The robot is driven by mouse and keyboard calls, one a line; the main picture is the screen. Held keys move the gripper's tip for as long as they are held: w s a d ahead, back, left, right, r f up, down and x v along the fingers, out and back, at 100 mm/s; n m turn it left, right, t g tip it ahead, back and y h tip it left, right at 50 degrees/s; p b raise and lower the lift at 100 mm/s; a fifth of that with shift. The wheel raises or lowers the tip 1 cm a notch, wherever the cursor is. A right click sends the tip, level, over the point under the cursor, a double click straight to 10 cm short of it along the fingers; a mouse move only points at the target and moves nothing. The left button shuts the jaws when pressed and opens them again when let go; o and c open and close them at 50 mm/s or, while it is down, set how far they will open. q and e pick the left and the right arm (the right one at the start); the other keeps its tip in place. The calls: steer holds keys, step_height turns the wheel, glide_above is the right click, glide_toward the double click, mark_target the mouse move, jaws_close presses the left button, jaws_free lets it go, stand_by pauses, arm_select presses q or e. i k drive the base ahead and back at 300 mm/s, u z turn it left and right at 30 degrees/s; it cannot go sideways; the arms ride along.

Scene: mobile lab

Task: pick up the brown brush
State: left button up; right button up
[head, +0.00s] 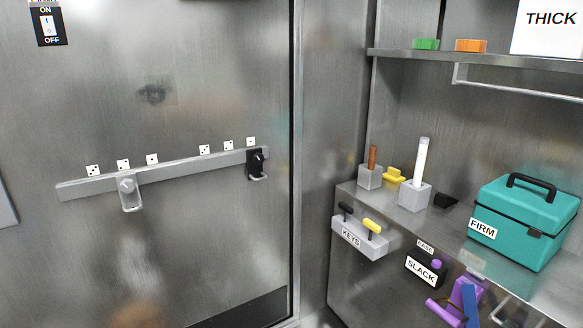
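The brown brush (373,157) shows as a short brown upright handle in a small grey block (369,177). The block stands at the far left end of the metal shelf, close to the wall. The lower end of the brush is hidden inside the block. Neither of my grippers is in view.
A yellow object (394,175) and a white rod (421,162) in a grey block (415,196) stand beside it. A teal case (525,220) labelled FIRM fills the shelf's right. A KEYS box (359,238) with two handles juts from the shelf front. Purple and blue parts (465,298) stick out below.

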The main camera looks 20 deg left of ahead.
mark_target(373, 151)
steer(key=u, duration=0.4)
steer(key=i, duration=0.65)
steer(key=u, duration=0.25)
